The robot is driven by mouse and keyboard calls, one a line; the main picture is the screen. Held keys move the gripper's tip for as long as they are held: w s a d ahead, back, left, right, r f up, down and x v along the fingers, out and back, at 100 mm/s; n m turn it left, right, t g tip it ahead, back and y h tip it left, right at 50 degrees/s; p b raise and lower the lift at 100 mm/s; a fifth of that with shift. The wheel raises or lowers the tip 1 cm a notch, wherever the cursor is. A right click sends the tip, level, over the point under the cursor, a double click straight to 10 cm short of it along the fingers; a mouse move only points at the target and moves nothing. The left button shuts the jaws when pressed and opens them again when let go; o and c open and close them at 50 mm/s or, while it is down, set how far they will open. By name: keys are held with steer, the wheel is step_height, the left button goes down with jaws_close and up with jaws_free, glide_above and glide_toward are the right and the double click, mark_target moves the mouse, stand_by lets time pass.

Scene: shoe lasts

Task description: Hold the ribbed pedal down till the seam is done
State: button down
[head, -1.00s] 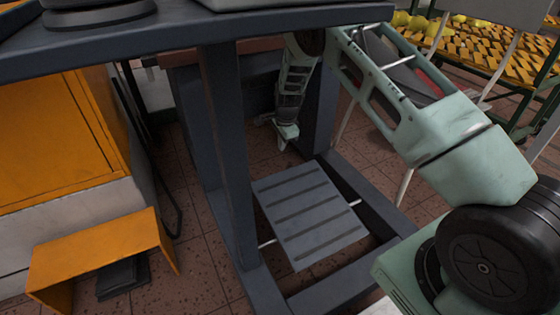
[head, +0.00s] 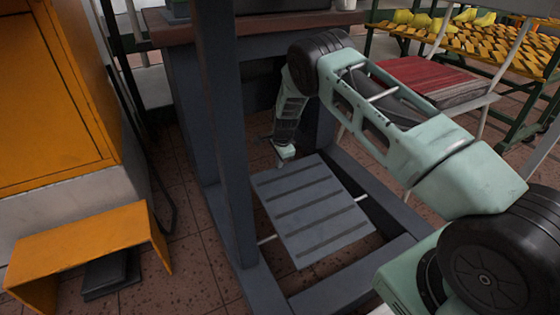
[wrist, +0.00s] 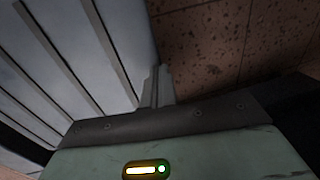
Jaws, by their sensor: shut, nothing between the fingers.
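The ribbed pedal (head: 312,212) is a grey plate with dark ribs, low inside a dark blue frame in the head view. It sits tilted on a thin pale rod. My gripper (head: 282,163) points down at the pedal's far edge, near its far left part. In the wrist view the shut, empty fingers (wrist: 158,85) are beside the pedal's edge, with the ribbed plate (wrist: 60,65) at left and brown floor at right. I cannot tell whether the fingertips touch the plate.
A dark blue post (head: 227,130) stands left of the pedal. An orange guard (head: 85,240) covers a separate black pedal (head: 110,272) at left. A red-topped stand (head: 430,80) and a rack of yellow lasts (head: 470,38) are at right. Tiled floor lies between.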

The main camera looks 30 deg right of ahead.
steer(key=f, duration=0.2)
steer(key=w+f+b, duration=0.1)
steer(key=f, duration=0.3)
steer(key=shift+w+f, duration=0.25)
steer(key=shift+w, duration=0.1)
steer(key=shift+f, duration=0.1)
steer(key=shift+s+a+f+b, duration=0.1)
steer(key=shift+f+b, duration=0.1)
steer(key=shift+b, duration=0.15)
stand_by(0.9)
step_height(320, 180, up, 16)
steer(key=w+p, duration=0.1)
steer(key=p, duration=0.8)
steer(key=shift+w+f, duration=0.15)
steer(key=shift+w, duration=0.05)
stand_by(0.7)
